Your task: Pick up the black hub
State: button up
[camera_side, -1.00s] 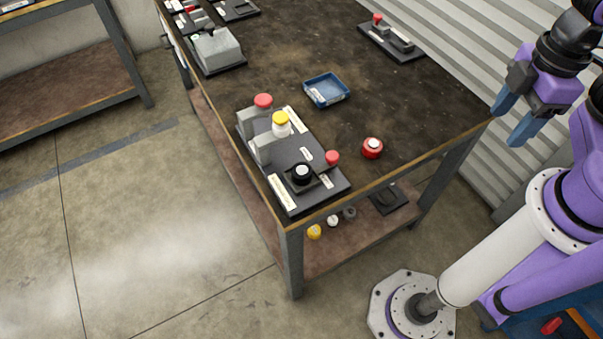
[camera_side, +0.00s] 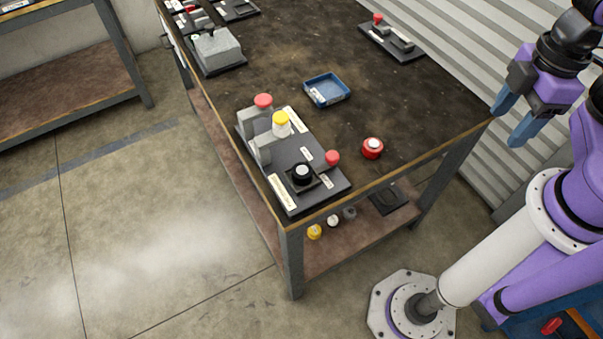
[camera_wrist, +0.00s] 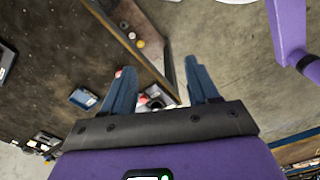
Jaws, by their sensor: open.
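The black hub (camera_side: 302,173) has a pale top and sits upright in a square recess near the front of the dark fixture plate (camera_side: 333,197) on the workbench. My gripper (camera_side: 517,122) is open and empty, its blue fingers hanging off the right side of the bench, well apart from the hub. In the wrist view the two blue fingers (camera_wrist: 162,85) are spread with nothing held between them.
A red round part (camera_side: 372,148) and a blue tray (camera_side: 326,90) are on the bench nearby. The bench top (camera_side: 410,110) is clear toward its right corner.

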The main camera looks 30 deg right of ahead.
jog(key=shift+o, duration=1.4)
jog(key=n, duration=0.8)
send_over(301, 171)
notch_tip(301, 171, down, 5)
notch_tip(301, 171, down, 18)
jog(key=shift+r, duration=0.1)
jog(key=shift+a, duration=0.1)
jog(key=shift+c, duration=0.4)
jog(key=c, duration=1.3)
